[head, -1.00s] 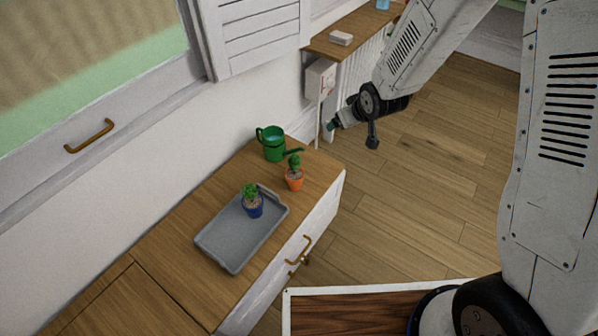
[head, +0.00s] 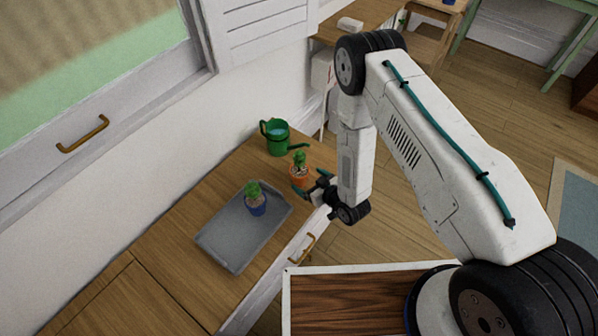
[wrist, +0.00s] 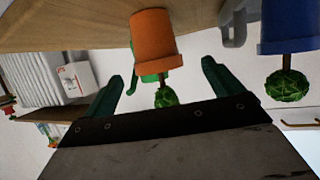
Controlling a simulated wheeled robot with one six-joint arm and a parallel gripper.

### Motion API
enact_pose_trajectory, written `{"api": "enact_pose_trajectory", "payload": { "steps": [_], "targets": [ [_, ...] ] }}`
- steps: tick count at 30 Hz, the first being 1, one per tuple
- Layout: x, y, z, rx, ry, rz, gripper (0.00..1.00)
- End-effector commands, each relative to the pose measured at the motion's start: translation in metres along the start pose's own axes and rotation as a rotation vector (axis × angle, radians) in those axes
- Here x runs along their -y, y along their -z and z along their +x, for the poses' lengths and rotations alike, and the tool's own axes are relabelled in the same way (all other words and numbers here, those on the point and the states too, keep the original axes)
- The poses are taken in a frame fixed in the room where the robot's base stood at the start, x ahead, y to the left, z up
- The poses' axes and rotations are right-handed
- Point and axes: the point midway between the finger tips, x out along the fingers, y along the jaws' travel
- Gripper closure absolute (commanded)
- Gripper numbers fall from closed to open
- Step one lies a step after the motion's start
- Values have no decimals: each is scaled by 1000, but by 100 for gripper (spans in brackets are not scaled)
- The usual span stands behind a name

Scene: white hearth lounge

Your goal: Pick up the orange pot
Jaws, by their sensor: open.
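The orange pot (head: 299,173) holds a green plant and stands on the wooden cabinet top, to the right of the grey tray. It also shows in the wrist view (wrist: 153,38), upside down there, ahead of and roughly between the two teal fingers. My gripper (head: 312,183) is open and empty, close beside the pot on its right and near side. In the wrist view my gripper (wrist: 163,80) has its fingers spread, and I cannot tell whether either touches the pot.
The grey tray (head: 226,248) holds a blue pot (head: 256,206) with a plant, left of the orange pot. A green watering can (head: 276,138) stands just behind the orange pot, its spout reaching toward it. The cabinet top (head: 165,284) is clear at lower left.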

Motion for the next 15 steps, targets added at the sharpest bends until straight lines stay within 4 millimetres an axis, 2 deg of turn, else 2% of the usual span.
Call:
{"api": "enact_pose_trajectory", "payload": {
  "steps": [6,15],
  "targets": [
    [-6,0,23,-2,-10,4,8],
    [-5,2,64,0,-9,4,8]
  ]
}}
